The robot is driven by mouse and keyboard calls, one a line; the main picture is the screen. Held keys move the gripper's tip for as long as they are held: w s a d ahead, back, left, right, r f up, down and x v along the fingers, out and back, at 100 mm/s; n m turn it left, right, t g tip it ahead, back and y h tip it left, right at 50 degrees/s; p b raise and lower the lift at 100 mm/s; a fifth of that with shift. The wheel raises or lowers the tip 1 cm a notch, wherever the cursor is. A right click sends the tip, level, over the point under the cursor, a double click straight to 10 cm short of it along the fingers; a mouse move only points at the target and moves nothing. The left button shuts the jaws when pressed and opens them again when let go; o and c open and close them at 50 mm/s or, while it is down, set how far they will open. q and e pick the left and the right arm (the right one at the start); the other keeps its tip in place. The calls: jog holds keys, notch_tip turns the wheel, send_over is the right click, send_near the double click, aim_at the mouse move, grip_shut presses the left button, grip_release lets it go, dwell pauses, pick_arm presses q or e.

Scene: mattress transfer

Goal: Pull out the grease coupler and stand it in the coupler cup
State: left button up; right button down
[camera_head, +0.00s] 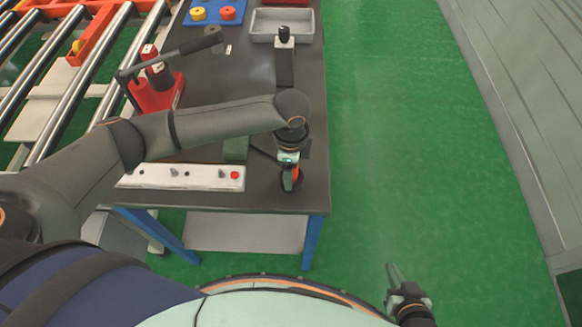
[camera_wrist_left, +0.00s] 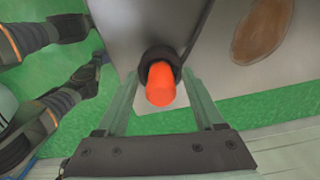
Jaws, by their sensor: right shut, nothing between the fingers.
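An orange-red rounded piece (camera_wrist_left: 161,85) set in a dark ring shows in the left wrist view at the table's edge; it may be the grease coupler. My left gripper (camera_head: 289,180) is over the table's front right corner. In the left wrist view its fingers (camera_wrist_left: 160,88) stand apart on either side of the orange piece, with gaps visible. In the head view orange (camera_head: 296,173) shows beside the fingers, partly hidden by them. My right gripper (camera_head: 393,274) is shut and empty, low over the green floor. I cannot pick out the coupler cup with certainty.
Rollers (camera_head: 85,60) lie left. Floor at right is clear.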

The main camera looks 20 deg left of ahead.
pick_arm(q)
notch_tip(320, 180, up, 13)
jog(key=shift+f, duration=0.2)
dwell(0.5)
dwell(0.5)
